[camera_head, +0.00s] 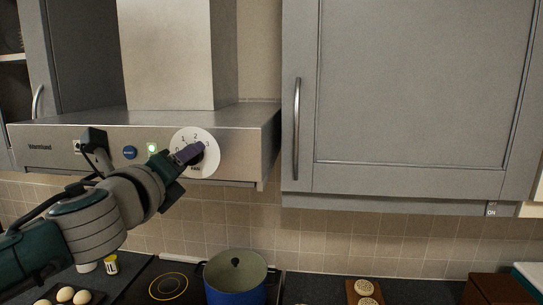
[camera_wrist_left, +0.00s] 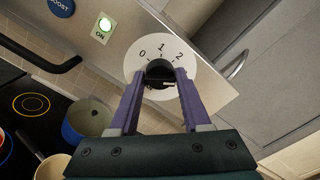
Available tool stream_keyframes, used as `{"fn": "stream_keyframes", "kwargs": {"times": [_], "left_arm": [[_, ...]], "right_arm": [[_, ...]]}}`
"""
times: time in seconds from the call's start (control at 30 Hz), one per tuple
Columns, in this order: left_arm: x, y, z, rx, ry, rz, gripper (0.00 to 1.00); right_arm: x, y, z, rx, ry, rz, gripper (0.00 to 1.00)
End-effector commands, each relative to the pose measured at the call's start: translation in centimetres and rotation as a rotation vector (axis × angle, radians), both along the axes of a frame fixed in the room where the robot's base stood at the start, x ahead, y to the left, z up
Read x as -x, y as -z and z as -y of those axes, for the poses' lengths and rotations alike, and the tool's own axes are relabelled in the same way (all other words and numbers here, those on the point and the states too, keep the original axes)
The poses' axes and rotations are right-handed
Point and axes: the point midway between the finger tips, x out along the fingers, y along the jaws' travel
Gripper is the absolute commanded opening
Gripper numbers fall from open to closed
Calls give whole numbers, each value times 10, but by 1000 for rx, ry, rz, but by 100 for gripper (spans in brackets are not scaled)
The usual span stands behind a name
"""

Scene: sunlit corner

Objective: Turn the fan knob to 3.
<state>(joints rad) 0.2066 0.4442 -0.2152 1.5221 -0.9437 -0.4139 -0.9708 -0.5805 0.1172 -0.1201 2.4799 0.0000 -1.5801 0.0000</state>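The fan knob (camera_wrist_left: 160,72) is black and sits on a round white dial (camera_wrist_left: 139,58) on the front of the range hood. The dial also shows in the head view (camera_head: 183,138). In the left wrist view 0, 1 and 2 are readable; 3 is not visible there. My left gripper (camera_wrist_left: 160,78) has its two purple fingers on either side of the knob, with the knob filling the gap between their tips. In the head view the left gripper (camera_head: 190,154) covers most of the knob, so its pointer is hard to read. My right gripper is not in view.
The hood (camera_head: 250,140) carries a lit green ON light (camera_head: 152,148) and a blue boost button (camera_head: 130,153). A grey cabinet (camera_head: 420,90) hangs at the right. Below, a blue pot (camera_head: 235,288) stands on the black stove (camera_head: 165,285). Eggs (camera_head: 66,295) lie at lower left.

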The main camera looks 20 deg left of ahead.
Motion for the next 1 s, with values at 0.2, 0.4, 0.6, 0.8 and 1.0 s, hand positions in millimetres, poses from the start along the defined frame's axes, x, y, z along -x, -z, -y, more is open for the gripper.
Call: {"fn": "stream_keyframes", "kwargs": {"times": [0.2,0.4,0.6,0.8,1.0], "left_arm": [[0,0,0,1,0,0,73],[0,0,0,2,0,0,76],[6,1,2,1,1,0,76],[34,4,8,1,3,-1,76],[68,4,17,1,3,-1,76]], "right_arm": [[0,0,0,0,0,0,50],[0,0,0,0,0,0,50],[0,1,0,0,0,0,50],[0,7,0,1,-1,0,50],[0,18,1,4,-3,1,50]]}}
